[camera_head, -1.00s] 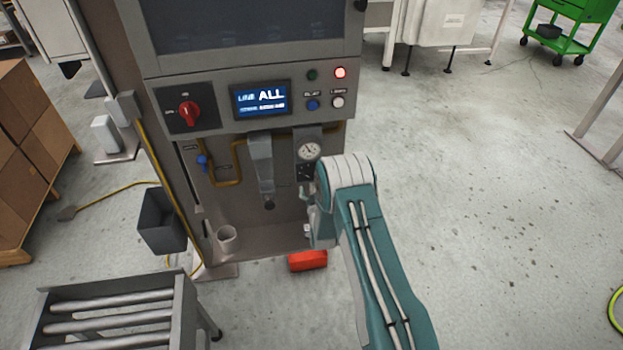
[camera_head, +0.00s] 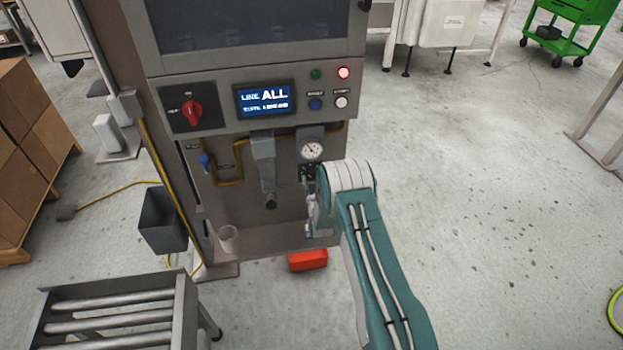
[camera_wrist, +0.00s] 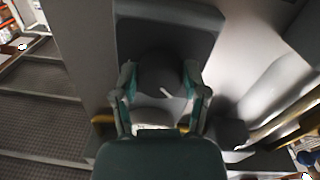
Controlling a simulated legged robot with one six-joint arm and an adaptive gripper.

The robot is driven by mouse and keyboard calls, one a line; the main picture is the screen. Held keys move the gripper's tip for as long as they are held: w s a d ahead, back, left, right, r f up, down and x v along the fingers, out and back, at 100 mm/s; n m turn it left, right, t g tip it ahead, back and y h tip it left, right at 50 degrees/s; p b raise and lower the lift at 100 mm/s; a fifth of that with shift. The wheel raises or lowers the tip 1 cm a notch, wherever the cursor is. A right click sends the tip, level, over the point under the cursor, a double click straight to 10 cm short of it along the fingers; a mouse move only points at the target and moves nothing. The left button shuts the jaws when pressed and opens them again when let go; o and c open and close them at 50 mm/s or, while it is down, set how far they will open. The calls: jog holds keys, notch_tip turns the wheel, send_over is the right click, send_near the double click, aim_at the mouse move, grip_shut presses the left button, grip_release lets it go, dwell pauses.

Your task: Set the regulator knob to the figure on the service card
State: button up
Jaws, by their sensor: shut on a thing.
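In the wrist view my gripper (camera_wrist: 160,88) has its two teal-grey fingers on either side of a dark round knob (camera_wrist: 160,72), shut on it. A small pale mark shows beside the right finger. In the head view my gripper (camera_head: 312,212) is at the lower cabinet front, below the round white gauge (camera_head: 312,150), and my own arm partly covers it. The knob is hidden there. The gauge has a dark needle, but its figures are too small to read. I cannot make out a service card or its figure.
The cabinet panel above carries a red rotary switch (camera_head: 193,112), a lit display (camera_head: 264,100) and small buttons. A grey chute (camera_head: 264,165) and yellow pipe are left of my gripper. A red block (camera_head: 308,260) lies on the floor below.

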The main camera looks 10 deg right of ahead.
jog(key=shift+a+r, duration=0.1)
jog(key=m, duration=0.4)
jog(key=shift+w, duration=0.1)
jog(key=shift+a+r+m, duration=0.1)
jog(key=shift+r+m, duration=0.05)
jog(key=shift+m, duration=2.15)
jog(key=o, duration=1.1)
jog(key=shift+o, duration=0.2)
